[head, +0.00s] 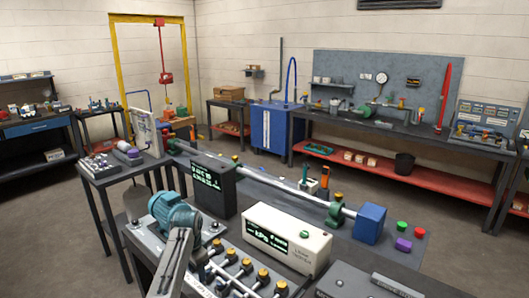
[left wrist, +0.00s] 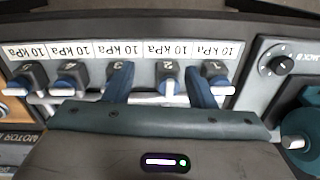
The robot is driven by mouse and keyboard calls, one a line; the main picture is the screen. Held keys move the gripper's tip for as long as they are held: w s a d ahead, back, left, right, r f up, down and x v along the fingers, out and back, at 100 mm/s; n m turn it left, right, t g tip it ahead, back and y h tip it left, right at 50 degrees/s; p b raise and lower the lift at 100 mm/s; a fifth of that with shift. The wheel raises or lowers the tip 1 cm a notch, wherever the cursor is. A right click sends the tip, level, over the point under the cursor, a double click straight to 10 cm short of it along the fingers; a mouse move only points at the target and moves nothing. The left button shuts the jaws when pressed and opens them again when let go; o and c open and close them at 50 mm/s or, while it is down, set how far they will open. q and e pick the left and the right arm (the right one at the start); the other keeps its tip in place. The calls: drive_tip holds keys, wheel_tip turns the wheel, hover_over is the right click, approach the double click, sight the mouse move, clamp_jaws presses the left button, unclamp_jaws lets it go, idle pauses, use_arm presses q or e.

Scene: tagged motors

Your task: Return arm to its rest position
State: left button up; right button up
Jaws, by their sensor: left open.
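My left gripper (head: 197,262) is low in the head view, over the near bench, just right of the teal motor (head: 174,214). In the left wrist view its two dark blue fingers (left wrist: 160,82) are spread apart. They reach toward a row of small valves (left wrist: 66,80) under upside-down "10 kPa" labels. One valve (left wrist: 168,78) shows between the fingers; I cannot tell whether they touch anything. No object shows held. My right gripper is not in view.
The row of brass-topped valves (head: 245,268) stands close by. A white display box (head: 287,242) and a dark display box (head: 212,186) stand behind. A shaft rig with a blue block (head: 370,223) lies beyond. A dial panel (left wrist: 278,62) is beside the valves.

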use_arm(q)
drive_tip(key=s+a+f+n+t, duration=0.15)
drive_tip(key=s+f, duration=0.45)
drive_tip(key=s, duration=0.6)
drive_tip(key=s+a+f+n, duration=0.25)
drive_tip(key=s+f, duration=0.25)
drive_tip(key=s, duration=0.8)
drive_tip(key=s+r+n+t, duration=0.15)
drive_tip(key=s+r, duration=0.25)
drive_tip(key=s, duration=0.7)
drive_tip(key=s+r+n, duration=0.2)
drive_tip(key=s+r, duration=0.2)
drive_tip(key=s, duration=0.7)
wheel_tip(320, 180, down, 34)
drive_tip(key=a+g+b, duration=0.1)
drive_tip(key=a+b, duration=0.1)
drive_tip(key=s+a+f+g+b, duration=0.1)
drive_tip(key=s+f, duration=1.7)
drive_tip(key=f, duration=0.1)
drive_tip(key=shift+s+a+f+y+b, duration=0.15)
drive_tip(key=shift+s+f+y+b, duration=0.15)
